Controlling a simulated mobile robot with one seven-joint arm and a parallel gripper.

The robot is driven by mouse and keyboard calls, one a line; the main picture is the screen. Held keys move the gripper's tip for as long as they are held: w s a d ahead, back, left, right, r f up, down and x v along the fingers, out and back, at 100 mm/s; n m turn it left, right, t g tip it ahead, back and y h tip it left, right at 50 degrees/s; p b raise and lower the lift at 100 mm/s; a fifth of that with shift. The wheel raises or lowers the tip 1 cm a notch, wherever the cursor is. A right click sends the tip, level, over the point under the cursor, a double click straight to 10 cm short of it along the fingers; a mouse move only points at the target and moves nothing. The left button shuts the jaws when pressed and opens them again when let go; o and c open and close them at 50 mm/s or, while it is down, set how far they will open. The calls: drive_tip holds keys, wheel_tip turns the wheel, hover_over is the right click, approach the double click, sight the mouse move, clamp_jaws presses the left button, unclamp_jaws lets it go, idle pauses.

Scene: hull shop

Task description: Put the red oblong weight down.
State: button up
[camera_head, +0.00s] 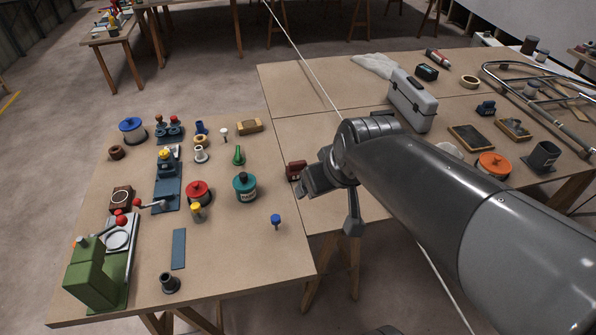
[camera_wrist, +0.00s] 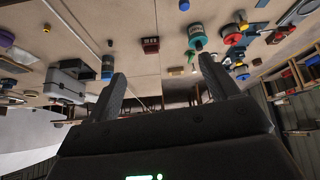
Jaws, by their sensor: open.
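A dark red oblong block, which looks like the red oblong weight (camera_head: 296,170), rests on the wooden table top just left of my gripper, near the seam between the boards. It also shows in the wrist view (camera_wrist: 150,45), beyond my fingertips and apart from them. My gripper (camera_wrist: 162,72) is open, with nothing between its two dark fingers. In the head view my gripper (camera_head: 330,190) is partly hidden by its own wrist and arm, beside the table's front edge.
A teal paint tin (camera_head: 245,187) and a blue-topped peg (camera_head: 276,221) stand left of the block. A grey toolbox (camera_head: 412,100) stands behind my arm. A green machine (camera_head: 90,272) is at the front left. Bare board lies around the block.

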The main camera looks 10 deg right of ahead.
drive_tip(key=w+d+f+n+t, duration=0.1)
drive_tip(key=w+f+n, duration=0.4)
drive_tip(key=w, duration=0.5)
drive_tip(key=n+t, duration=1.1)
drive_tip(key=n, duration=1.8)
hover_over(298, 168)
drive_tip(key=s, duration=0.5)
wheel_tip(298, 168, down, 15)
drive_tip(key=shift+h, duration=0.3)
drive_tip(key=f, duration=0.6)
drive_tip(key=shift+w+d+f, duration=0.1)
drive_tip(key=shift+w+f, duration=0.1)
drive_tip(key=shift+f, duration=0.2)
drive_tip(key=shift+w+f, duration=0.45)
drive_tip(key=shift+w, duration=0.4)
drive_tip(key=shift+w+r, duration=0.1)
drive_tip(key=shift+w, duration=2.8)
